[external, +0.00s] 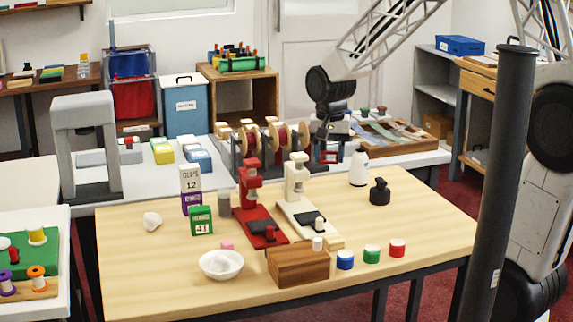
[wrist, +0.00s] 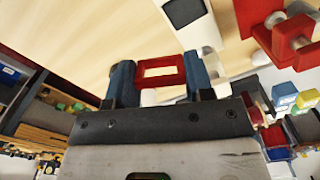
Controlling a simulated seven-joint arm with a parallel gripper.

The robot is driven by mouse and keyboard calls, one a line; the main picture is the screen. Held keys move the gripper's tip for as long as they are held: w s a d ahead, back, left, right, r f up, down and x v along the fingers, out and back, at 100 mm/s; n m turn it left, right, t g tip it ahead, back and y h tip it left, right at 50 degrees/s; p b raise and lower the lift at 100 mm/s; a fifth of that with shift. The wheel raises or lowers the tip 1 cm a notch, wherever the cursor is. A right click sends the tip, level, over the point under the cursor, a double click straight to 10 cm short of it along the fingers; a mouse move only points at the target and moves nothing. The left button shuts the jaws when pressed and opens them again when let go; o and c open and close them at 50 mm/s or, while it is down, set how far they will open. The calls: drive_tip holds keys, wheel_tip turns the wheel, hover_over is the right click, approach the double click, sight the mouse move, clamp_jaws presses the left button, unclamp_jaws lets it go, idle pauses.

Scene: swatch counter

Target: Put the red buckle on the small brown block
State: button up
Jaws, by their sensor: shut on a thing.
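The red buckle (wrist: 143,73), a small rectangular frame, is held between the two blue fingers of my gripper (wrist: 160,76) in the wrist view. In the external view the buckle (external: 338,157) hangs in the air below my gripper (external: 328,148), above the back part of the wooden table. The brown block (external: 298,267) sits near the table's front edge, well below and in front of the gripper. The block is not clearly visible in the wrist view.
A red press (external: 250,205) and a white press (external: 295,182) stand behind the block. A white bowl (external: 221,265) is left of it; blue (external: 345,260), green (external: 371,254) and red (external: 397,248) jars are right. A spool rack (external: 262,150) stands behind. The table's right front is clear.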

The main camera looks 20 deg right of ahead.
drive_tip(key=s+a+n, duration=0.5)
drive_tip(key=s+a, duration=0.4)
drive_tip(key=a, duration=0.1)
drive_tip(key=f, duration=0.5)
drive_tip(key=shift+s+d+f, duration=0.15)
drive_tip(key=shift+s, duration=0.1)
drive_tip(key=shift+f, duration=3.15)
drive_tip(key=shift+f, duration=1.85)
drive_tip(key=shift+f, duration=0.15)
